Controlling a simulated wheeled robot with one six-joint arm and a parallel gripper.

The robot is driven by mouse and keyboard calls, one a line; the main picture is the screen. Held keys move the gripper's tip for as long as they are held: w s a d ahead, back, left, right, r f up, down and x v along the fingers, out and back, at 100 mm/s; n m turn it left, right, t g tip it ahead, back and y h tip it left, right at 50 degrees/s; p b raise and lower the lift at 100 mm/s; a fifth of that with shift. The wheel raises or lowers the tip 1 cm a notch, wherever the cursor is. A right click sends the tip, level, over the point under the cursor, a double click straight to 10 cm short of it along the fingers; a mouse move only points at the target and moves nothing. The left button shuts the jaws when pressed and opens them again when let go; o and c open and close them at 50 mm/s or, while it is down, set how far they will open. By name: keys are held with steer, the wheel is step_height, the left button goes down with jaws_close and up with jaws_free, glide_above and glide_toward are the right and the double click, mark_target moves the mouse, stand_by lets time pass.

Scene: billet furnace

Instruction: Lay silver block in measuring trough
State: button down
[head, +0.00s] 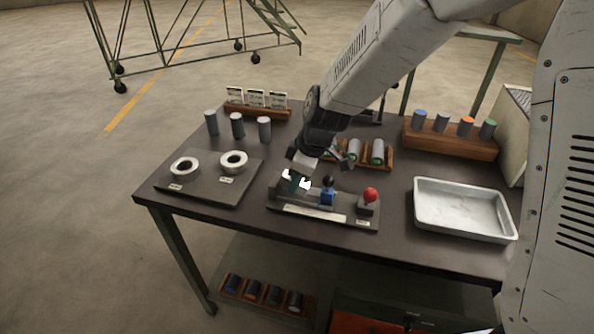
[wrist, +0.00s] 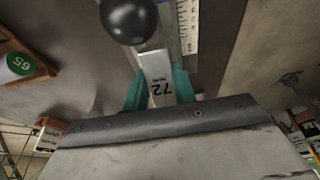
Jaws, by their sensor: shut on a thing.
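My gripper (head: 296,182) points down at the left end of the measuring trough (head: 315,214), which lies near the table's front middle. In the wrist view its teal fingers (wrist: 160,92) are shut on the silver block (wrist: 156,66), marked 72. In the head view the fingers mostly hide the block. The block lies in line with the trough's white scale (wrist: 187,25); I cannot tell whether it touches the trough floor. A blue slide with a black knob (head: 327,183) stands just right of my gripper; the knob also shows in the wrist view (wrist: 128,20).
A red ball knob (head: 370,194) tops the trough's right end. An empty metal tray (head: 464,232) is at right. A plate with two rings (head: 205,190) is at left, with grey cylinders (head: 237,125) behind. Wooden racks (head: 450,140) stand at the back.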

steer(key=shift+s+f, duration=0.15)
steer(key=shift+f, duration=0.45)
steer(key=c, duration=1.1)
jaws_free()
steer(key=shift+r, duration=0.1)
steer(key=shift+o, duration=0.2)
steer(key=shift+v, duration=3.9)
